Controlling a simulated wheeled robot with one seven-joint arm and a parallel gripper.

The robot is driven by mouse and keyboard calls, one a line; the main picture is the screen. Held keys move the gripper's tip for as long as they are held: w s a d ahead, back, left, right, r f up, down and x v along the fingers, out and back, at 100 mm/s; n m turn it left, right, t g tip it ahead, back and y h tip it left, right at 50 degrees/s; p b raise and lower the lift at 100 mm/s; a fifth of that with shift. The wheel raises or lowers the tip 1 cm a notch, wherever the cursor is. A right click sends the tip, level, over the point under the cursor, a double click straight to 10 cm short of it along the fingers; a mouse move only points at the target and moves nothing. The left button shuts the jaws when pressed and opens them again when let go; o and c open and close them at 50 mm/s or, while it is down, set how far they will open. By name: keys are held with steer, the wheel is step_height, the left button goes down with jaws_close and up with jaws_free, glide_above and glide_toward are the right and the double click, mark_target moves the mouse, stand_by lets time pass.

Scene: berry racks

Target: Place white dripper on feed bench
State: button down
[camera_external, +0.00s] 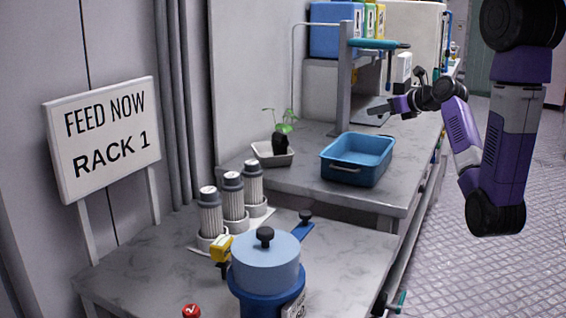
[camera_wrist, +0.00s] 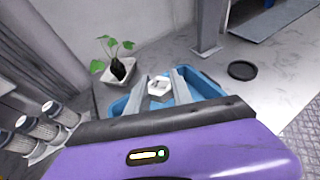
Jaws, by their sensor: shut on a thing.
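My gripper (camera_external: 374,110) is above the far bench, behind and right of the blue tray (camera_external: 341,182), with its jaws pointing left. In the wrist view, my gripper (camera_wrist: 159,82) is shut on a small white object with a grey centre, which looks like the white dripper (camera_wrist: 158,90). The blue tray lies beyond and below it there. In the external view I cannot make out the dripper. The near bench (camera_external: 150,262) stands by a sign (camera_external: 104,137) reading FEED NOW RACK 1. The far bench (camera_external: 393,192) adjoins it; neither is labelled feed bench.
A seedling in a pale tray (camera_external: 272,161) stands left of the blue tray. Several grey cylinders (camera_external: 232,196) and a blue lidded pot (camera_external: 264,268) occupy the near bench. A grey post (camera_external: 345,95) with a teal-topped arm rises behind the tray. A black disc (camera_wrist: 242,70) lies right of it.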

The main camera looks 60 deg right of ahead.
mark_target(401, 174)
steer(key=s+d+r+m+g+h, duration=0.2)
steer(key=s+d+r, duration=0.15)
steer(key=s, duration=0.45)
steer(key=shift+m, duration=0.3)
step_height(401, 174, down, 21)
steer(key=b, duration=0.3)
steer(key=shift+a+f, duration=0.1)
steer(key=shift+a, duration=0.05)
steer(key=shift+f, duration=0.15)
steer(key=c, duration=1.1)
jaws_free()
steer(key=shift+h, duration=0.3)
